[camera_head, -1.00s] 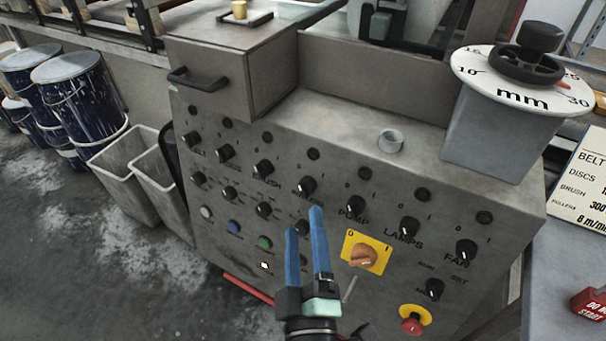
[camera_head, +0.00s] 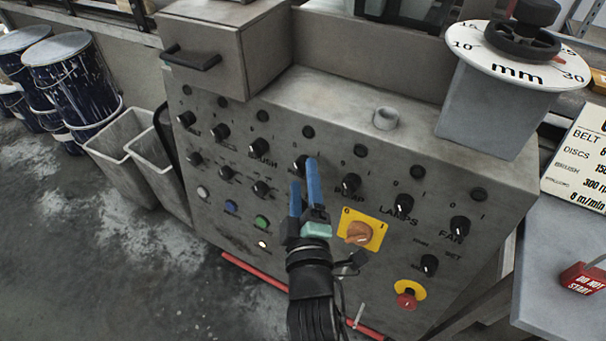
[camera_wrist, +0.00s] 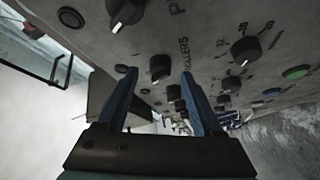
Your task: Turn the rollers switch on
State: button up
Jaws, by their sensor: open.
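The rollers switch is a black knob with a pale pointer line (camera_head: 299,163) on the sloped grey control panel (camera_head: 330,235), in the upper knob row, left of the PUMP knob (camera_head: 350,183). My gripper (camera_head: 304,174), with two blue fingers, is open in front of it, and the fingers partly cover its label. In the wrist view the rollers switch (camera_wrist: 160,67) appears between the open fingertips (camera_wrist: 160,75), with the word ROLLERS beside it. Nothing is held. I cannot tell whether the fingers touch the knob.
A yellow plate with an orange rotary switch (camera_head: 358,231) is just right of my gripper. A red stop button on yellow (camera_head: 408,294) is lower right. The BRUSH knob (camera_head: 262,144) is to the left. A grey drawer box (camera_head: 225,50) juts out above left.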

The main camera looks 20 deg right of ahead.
jog(key=shift+x, duration=1)
grip_shut()
